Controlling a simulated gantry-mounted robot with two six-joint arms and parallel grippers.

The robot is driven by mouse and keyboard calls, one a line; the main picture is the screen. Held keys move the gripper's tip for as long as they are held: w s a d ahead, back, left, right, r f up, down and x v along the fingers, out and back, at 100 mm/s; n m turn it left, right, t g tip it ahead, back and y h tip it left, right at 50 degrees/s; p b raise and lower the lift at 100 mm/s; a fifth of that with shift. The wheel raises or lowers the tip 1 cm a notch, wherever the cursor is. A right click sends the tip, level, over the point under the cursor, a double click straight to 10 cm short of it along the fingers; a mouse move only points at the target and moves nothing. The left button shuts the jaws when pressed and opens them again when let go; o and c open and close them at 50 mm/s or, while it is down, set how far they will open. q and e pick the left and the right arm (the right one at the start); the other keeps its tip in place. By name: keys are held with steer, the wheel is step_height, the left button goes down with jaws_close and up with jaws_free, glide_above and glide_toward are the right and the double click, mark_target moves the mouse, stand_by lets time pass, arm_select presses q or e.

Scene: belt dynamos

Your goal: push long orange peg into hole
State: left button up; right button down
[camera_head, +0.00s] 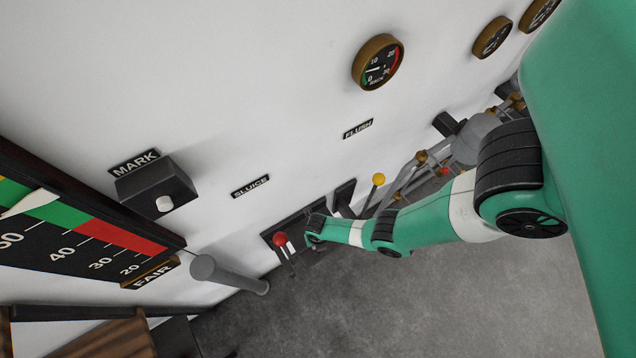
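I see no long orange peg and no hole that I can make out in this view. My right arm, green with white bands, comes in from the right and reaches down to the foot of the white wall. Its far end, where the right gripper (312,232) is, sits by a dark panel (297,221) with a red-knobbed lever (280,239) just to its left. The fingers are too small and covered to tell whether they are open or shut, or whether they touch anything. My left gripper is not in view.
A yellow-knobbed lever (378,179) stands behind my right arm. A grey cylinder (230,274) juts out left of the panel. A black box with a white button (164,203) and a round gauge (378,62) are on the wall. Grey floor (430,305) lies open below.

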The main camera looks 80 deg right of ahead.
steer(key=shift+f+b, duration=0.8)
steer(key=shift+f, duration=0.4)
steer(key=shift+f+b, duration=1.75)
steer(key=shift+f, duration=0.05)
steer(key=c, duration=0.6)
jaws_free()
steer(key=shift+r, duration=0.1)
step_height(320, 180, up, 12)
steer(key=p, duration=1.1)
steer(key=shift+s+p, duration=0.1)
steer(key=shift+p, duration=0.3)
steer(key=shift+f, duration=0.25)
